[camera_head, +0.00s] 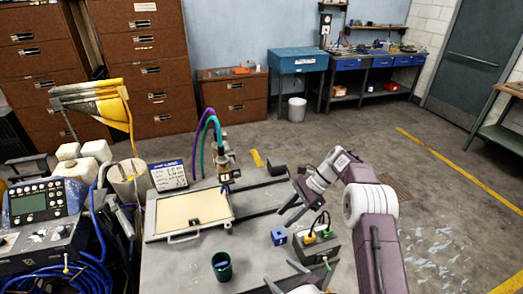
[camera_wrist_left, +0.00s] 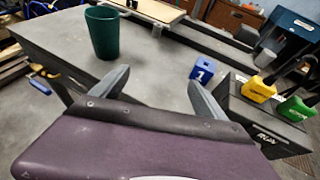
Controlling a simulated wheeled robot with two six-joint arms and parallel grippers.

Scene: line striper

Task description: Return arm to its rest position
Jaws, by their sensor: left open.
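My left gripper (camera_head: 284,275) is at the bottom edge of the head view, low over the front of the grey table. In the left wrist view its two fingers (camera_wrist_left: 160,88) are spread apart with nothing between them. A dark green cup (camera_head: 222,266) stands to its left, and a blue cube marked 1 (camera_head: 279,236) sits beyond it. My right gripper (camera_head: 287,213) hangs above the table behind the cube. Its fingers look apart and empty. Most of my left arm is outside the head view.
A dark box (camera_head: 331,248) with yellow and green plugs stands close to the right of my left gripper. A framed tan panel (camera_head: 192,213) lies on the table (camera_head: 180,262). Hoses and a fixture stand behind it. Electronics and blue cables crowd the left. Open floor lies right.

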